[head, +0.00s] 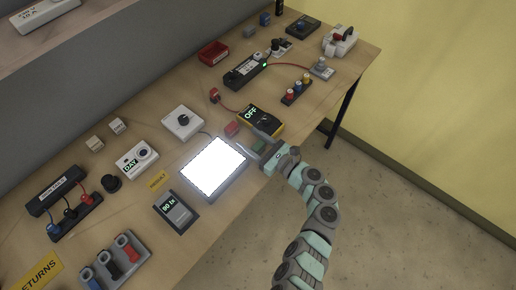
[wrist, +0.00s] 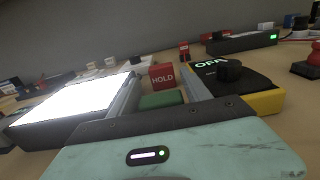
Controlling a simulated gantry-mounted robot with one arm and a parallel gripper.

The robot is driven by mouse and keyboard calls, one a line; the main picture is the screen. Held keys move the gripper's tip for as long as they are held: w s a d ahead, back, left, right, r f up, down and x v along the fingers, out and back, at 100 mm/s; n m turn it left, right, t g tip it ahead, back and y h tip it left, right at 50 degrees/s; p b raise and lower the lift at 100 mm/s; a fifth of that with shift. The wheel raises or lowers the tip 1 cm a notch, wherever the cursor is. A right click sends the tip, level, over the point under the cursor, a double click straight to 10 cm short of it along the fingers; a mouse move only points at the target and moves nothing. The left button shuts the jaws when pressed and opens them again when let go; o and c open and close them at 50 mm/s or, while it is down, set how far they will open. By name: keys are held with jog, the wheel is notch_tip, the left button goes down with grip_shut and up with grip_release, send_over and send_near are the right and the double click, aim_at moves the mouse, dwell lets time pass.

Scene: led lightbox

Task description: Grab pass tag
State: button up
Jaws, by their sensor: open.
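A green block (head: 258,146), likely the pass tag, lies on the table between the bright lightbox (head: 241,187) and the yellow meter marked OFF (head: 262,119). Its lettering is not visible. In the wrist view the green block (wrist: 160,101) lies between the two fingers of my gripper (wrist: 162,82), with a gap on either side. My gripper (head: 254,142) is open and low at the table. A red block marked HOLD (wrist: 162,76) stands just beyond the green block; it also shows in the head view (head: 232,129).
The lightbox (wrist: 20,131) is close on the left of my fingers and the yellow meter (wrist: 262,102) close on the right. A white dial box (head: 183,122) and a dark display unit (head: 176,211) stand near the lightbox. The table's front edge is under my arm.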

jog(key=c, duration=1.1)
